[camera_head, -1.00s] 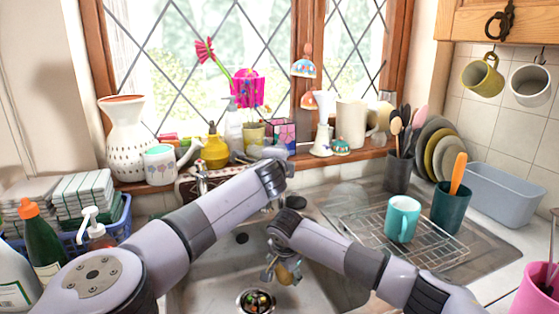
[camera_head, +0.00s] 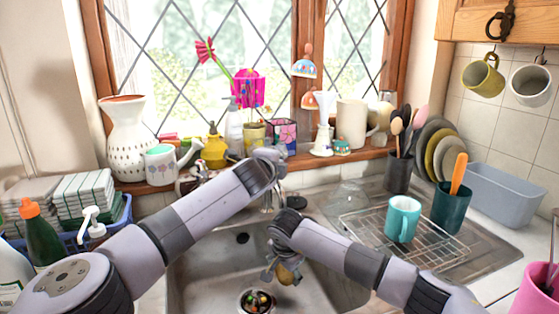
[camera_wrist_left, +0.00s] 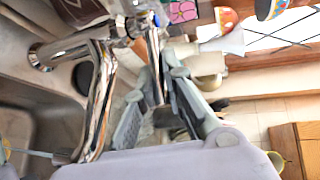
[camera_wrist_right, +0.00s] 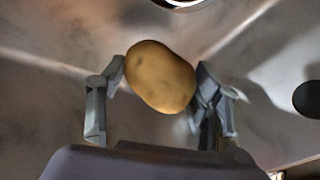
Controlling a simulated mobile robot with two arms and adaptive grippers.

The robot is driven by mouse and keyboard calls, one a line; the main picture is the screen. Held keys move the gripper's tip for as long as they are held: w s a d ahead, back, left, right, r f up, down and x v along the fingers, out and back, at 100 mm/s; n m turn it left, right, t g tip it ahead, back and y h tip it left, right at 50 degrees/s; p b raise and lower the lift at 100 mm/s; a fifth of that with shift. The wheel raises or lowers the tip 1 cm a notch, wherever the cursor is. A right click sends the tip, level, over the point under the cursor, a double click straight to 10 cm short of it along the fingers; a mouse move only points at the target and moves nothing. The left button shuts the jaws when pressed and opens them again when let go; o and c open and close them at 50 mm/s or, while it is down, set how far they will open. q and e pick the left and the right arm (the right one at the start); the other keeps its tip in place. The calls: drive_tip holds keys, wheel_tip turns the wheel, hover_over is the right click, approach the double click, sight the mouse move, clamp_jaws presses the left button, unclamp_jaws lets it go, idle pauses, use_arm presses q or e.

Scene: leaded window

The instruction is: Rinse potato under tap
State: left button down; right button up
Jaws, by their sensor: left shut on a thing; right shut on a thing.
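The potato (camera_wrist_right: 160,77) is brown and oval. It shows whole in the right wrist view, and in the head view (camera_head: 288,275) it is partly hidden. My right gripper (camera_head: 284,269) is shut on it, one finger on each side, above the sink basin (camera_head: 205,275). The chrome tap (camera_wrist_left: 100,100) shows in the left wrist view, with its curved spout beside my left gripper. My left gripper (camera_wrist_left: 160,82) is shut around a slim chrome lever of the tap (camera_wrist_left: 153,60). In the head view my left arm mostly hides this gripper. No water stream is discernible.
The drain (camera_head: 257,301) holds colourful scraps. A wire rack (camera_head: 365,228) with a teal mug (camera_head: 403,218) stands right of the sink. A crowded windowsill runs behind, with a yellow bottle (camera_head: 214,150). Bottles and a blue basket (camera_head: 120,225) stand at left.

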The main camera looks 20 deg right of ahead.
use_arm(q)
drive_tip(key=shift+s+a+f+m+g+h, duration=0.15)
drive_tip(key=shift+a+m+g+h, duration=0.1)
drive_tip(key=shift+m+g+h, duration=0.2)
drive_tip(key=shift+w+a+f+m+g+h, duration=0.15)
drive_tip(key=shift+a+m+g+h, duration=0.15)
drive_tip(key=shift+m+h, duration=0.2)
drive_tip(key=shift+s+g, duration=0.15)
drive_tip(key=shift+g, duration=0.1)
drive_tip(key=c, duration=1.7)
unclamp_jaws()
drive_tip(key=shift+r, duration=0.15)
drive_tip(key=shift+o, duration=0.2)
drive_tip(key=shift+a+r, duration=0.15)
drive_tip(key=shift+s+a+r, duration=0.1)
drive_tip(key=shift+s+a, duration=0.1)
drive_tip(key=shift+s, duration=0.05)
drive_tip(key=v, duration=1.1)
drive_tip(key=shift+f, duration=0.3)
